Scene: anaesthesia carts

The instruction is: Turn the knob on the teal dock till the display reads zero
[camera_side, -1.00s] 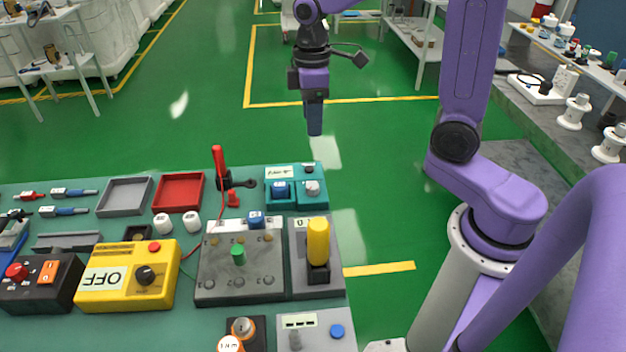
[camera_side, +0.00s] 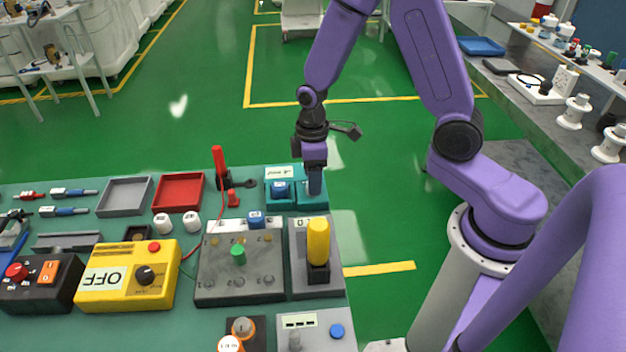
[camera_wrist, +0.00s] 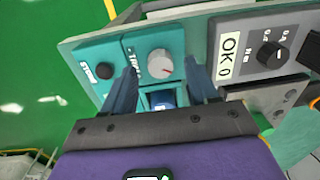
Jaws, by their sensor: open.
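The teal dock (camera_side: 311,206) sits at the far right corner of the bench in the side view, and its teal top also fills the middle of the wrist view (camera_wrist: 115,50). Its pale display (camera_side: 279,172) is too small to read surely. A round light-grey knob (camera_wrist: 160,62) with a red mark stands on the dock in the wrist view. My gripper (camera_wrist: 162,68) is open, with one finger on each side of the knob; touch cannot be told. In the side view my gripper (camera_side: 315,190) reaches down over the dock and hides the knob.
A blue block (camera_wrist: 160,98) and a dark button (camera_wrist: 104,70) are near the knob. A grey box (camera_wrist: 240,75) with a label and black knob stands beside. A yellow handle (camera_side: 318,240) rises in front of the dock; a red lever (camera_side: 219,165) stands to its left.

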